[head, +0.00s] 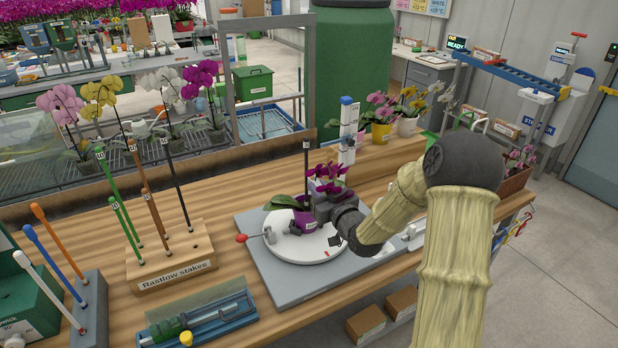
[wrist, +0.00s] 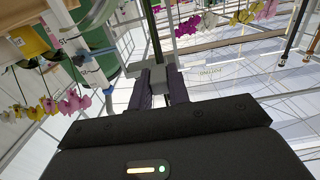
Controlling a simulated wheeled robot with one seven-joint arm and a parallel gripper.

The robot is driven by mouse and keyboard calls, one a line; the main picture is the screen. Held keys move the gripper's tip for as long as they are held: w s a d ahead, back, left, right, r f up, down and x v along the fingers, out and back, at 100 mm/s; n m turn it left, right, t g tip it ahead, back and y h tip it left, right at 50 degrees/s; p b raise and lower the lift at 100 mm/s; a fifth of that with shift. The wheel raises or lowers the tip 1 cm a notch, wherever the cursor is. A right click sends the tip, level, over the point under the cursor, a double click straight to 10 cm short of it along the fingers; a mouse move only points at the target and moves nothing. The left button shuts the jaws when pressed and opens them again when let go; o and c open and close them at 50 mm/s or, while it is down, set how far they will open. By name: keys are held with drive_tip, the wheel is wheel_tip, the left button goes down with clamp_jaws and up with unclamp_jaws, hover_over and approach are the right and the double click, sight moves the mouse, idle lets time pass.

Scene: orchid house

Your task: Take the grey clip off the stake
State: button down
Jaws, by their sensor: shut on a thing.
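My gripper (wrist: 161,90) is shut on the grey clip (wrist: 168,76), which sits between its two dark fingers in the wrist view. The dark stake (wrist: 155,35) runs up from the clip in that view and seems to meet it. In the head view the stake (head: 306,165) stands upright in a purple pot (head: 304,221) with a magenta orchid (head: 328,178). The pot is on a white round plate (head: 290,250). My gripper reaches in from the right, close beside the orchid; the clip is hidden there.
The plate sits on a grey base (head: 300,284). A red-knobbed part (head: 242,238) is left of the pot, and a white post with a blue top (head: 347,130) stands behind. A wooden stake block (head: 170,262) is on the left; a blue tray (head: 200,318) lies in front.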

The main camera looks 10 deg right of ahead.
drive_tip(key=b+v, duration=0.2)
drive_tip(key=v, duration=0.7)
idle(3.2)
